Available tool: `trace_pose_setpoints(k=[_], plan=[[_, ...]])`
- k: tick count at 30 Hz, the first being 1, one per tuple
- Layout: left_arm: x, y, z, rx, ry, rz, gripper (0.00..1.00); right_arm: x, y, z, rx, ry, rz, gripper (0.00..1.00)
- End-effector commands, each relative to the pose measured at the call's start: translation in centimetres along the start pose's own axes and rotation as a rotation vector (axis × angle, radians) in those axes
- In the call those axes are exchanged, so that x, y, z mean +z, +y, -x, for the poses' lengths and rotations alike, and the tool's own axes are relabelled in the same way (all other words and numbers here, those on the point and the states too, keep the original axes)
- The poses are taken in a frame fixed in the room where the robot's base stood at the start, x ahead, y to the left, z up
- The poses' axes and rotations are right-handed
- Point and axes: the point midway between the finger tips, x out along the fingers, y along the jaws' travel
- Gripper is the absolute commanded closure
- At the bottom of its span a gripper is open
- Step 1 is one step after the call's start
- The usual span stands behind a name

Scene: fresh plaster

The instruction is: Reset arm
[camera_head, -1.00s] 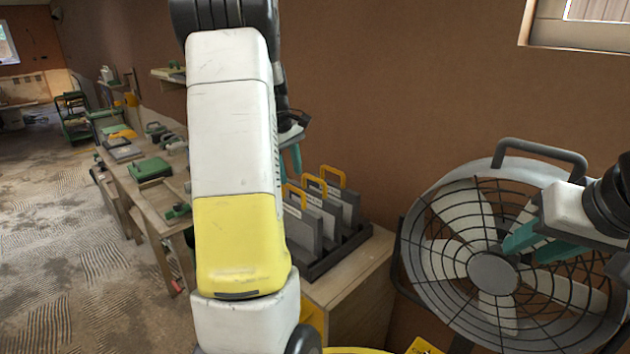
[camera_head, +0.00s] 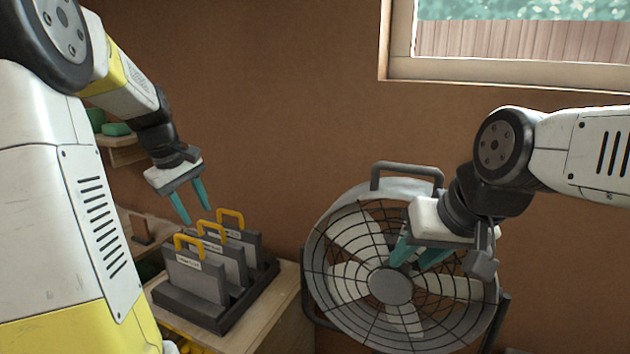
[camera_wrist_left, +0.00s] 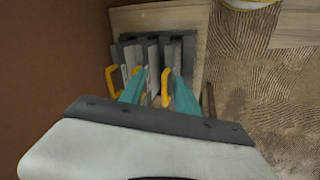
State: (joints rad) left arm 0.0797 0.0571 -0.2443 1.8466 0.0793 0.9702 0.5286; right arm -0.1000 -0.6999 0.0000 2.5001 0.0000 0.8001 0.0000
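My left gripper (camera_head: 190,203) is open, its two teal fingers apart with nothing between them. It hangs above the grey plates with yellow handles. In the left wrist view the left gripper (camera_wrist_left: 157,88) points down towards those plates, and I cannot tell that it touches any. My right gripper (camera_head: 418,256) is in front of the large round fan. Its teal fingers are apart and nothing shows between them; whether they touch the fan's grille I cannot tell.
Several grey plates (camera_head: 196,278) stand upright in a dark rack (camera_head: 226,318) on a wooden cabinet (camera_head: 285,318). The fan (camera_head: 350,235) stands right of it. A brown wall (camera_head: 270,120) with a window (camera_head: 510,40) is behind. A shelf (camera_head: 122,150) is at the left.

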Motion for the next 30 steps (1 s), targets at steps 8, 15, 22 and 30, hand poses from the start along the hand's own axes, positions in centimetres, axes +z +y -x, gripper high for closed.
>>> trace_pose_setpoints(k=[8, 15, 22, 30], plan=[[11.8, -0.3, 4.9, 0.122, 0.063, -0.424, 0.62, 0.0, 0.0, 0.0, 0.0, 0.0, 0.0, 0.65], [20.3, -2.9, 6.0, 0.178, 0.154, -0.769, 0.62, 0.0, 0.0, 0.0, 0.0, 0.0, 0.0, 0.65], [23.9, -4.8, 5.7, 0.19, 0.214, -0.944, 0.62, 0.0, 0.0, 0.0, 0.0, 0.0, 0.0, 0.65], [24.3, -5.0, 5.5, 0.19, 0.221, -0.966, 0.62, 0.0, 0.0, 0.0, 0.0, 0.0, 0.0, 0.65]])
